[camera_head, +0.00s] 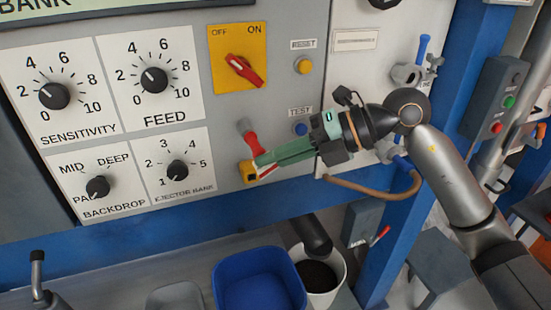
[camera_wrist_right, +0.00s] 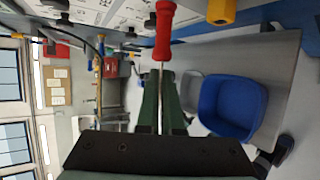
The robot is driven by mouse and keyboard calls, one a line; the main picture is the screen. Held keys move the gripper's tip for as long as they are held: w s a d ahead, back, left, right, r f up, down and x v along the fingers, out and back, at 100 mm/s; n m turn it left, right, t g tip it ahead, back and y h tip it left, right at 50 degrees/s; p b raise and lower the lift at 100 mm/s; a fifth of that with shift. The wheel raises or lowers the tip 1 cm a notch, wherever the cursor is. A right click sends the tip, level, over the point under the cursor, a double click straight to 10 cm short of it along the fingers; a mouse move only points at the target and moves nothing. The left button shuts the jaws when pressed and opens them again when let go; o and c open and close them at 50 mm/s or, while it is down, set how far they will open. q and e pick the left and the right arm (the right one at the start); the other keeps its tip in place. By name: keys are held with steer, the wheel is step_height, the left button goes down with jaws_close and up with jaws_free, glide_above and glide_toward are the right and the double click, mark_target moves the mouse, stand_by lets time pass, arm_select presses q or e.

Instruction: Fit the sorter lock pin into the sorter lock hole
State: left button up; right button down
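The lock pin has a red handle (camera_head: 249,137) and a thin metal shaft (camera_wrist_right: 160,85). My right gripper (camera_head: 262,160) has green fingers and reaches left across the panel's lower right part. In the wrist view the shaft lies between the two close fingers (camera_wrist_right: 160,90), with the red handle (camera_wrist_right: 164,32) beyond their tips. The fingers appear shut on the shaft. A yellow block (camera_head: 246,172), likely the lock hole's housing, sits on the panel just beyond and below the fingertips, partly covered. The yellow piece (camera_wrist_right: 222,11) shows apart from the handle in the wrist view. My left gripper is not in view.
The panel bears several black knobs, a red switch on a yellow plate (camera_head: 221,67), a yellow RESET button (camera_head: 304,66) and a blue TEST button (camera_head: 301,129). A brown hose (camera_head: 375,193) loops below my right wrist. A blue bin (camera_head: 228,284) and white bucket (camera_head: 337,269) stand below.

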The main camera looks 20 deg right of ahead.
steer(key=shift+w, duration=0.4)
steer(key=c, duration=1)
jaws_free()
steer(key=b+v, duration=0.1)
steer(key=v, duration=1.1)
steer(key=shift+d, duration=0.25)
steer(key=shift+r, duration=0.1)
